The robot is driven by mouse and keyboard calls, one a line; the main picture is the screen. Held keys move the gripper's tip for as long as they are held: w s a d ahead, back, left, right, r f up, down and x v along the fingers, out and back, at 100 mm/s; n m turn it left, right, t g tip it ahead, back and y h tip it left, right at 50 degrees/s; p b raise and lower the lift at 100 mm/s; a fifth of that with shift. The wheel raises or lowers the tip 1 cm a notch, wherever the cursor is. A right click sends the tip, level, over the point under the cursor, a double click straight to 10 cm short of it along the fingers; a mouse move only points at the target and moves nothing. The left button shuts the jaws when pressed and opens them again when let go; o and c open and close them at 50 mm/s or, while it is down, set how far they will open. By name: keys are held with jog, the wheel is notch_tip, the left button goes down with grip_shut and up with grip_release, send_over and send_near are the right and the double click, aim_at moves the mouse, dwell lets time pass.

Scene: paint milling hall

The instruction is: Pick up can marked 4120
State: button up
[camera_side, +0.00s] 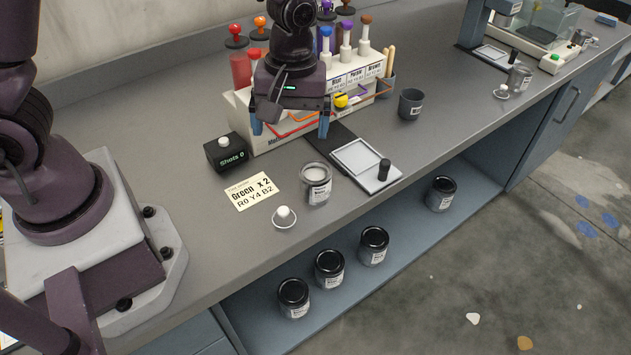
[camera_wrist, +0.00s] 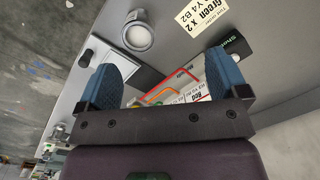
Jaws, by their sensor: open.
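Several lidded cans with black lids and white labels stand on the low shelf: one at the left (camera_side: 293,299), one beside it (camera_side: 329,270), a third (camera_side: 373,246), and one apart at the right (camera_side: 440,194). An open can (camera_side: 317,186) with pale contents stands on the counter; it also shows in the wrist view (camera_wrist: 138,38). The label numbers are too small to read, so I cannot tell which can is 4120. My gripper (camera_side: 290,126) is open and empty in front of the dispenser rack, apart from every can. Its blue fingers (camera_wrist: 168,78) show in the wrist view.
The white rack (camera_side: 244,122) with coloured-knob dispensers stands behind my gripper. A black "Shots 0" box (camera_side: 226,153), a "Green x 2" card (camera_side: 252,191), a scale (camera_side: 364,165) and a grey cup (camera_side: 411,105) are on the counter. The counter edge overhangs the shelf.

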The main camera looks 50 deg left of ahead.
aim_at(316, 183)
jog(key=w+f+n, duration=0.1)
jog(key=f+n, duration=0.2)
jog(key=w+f+n, duration=0.2)
jog(key=f+n, duration=0.2)
jog(key=w+f+n, duration=0.2)
jog(key=f+n, duration=0.2)
jog(key=shift+d+t, duration=0.35)
jog(key=shift+t, duration=0.05)
jog(key=shift+s+a+f, duration=0.1)
jog(key=shift+f, duration=1.3)
jog(key=shift+s+a+f, duration=0.1)
jog(key=shift+f, duration=1.25)
jog(key=shift+c, duration=0.3)
jog(key=c, duration=1)
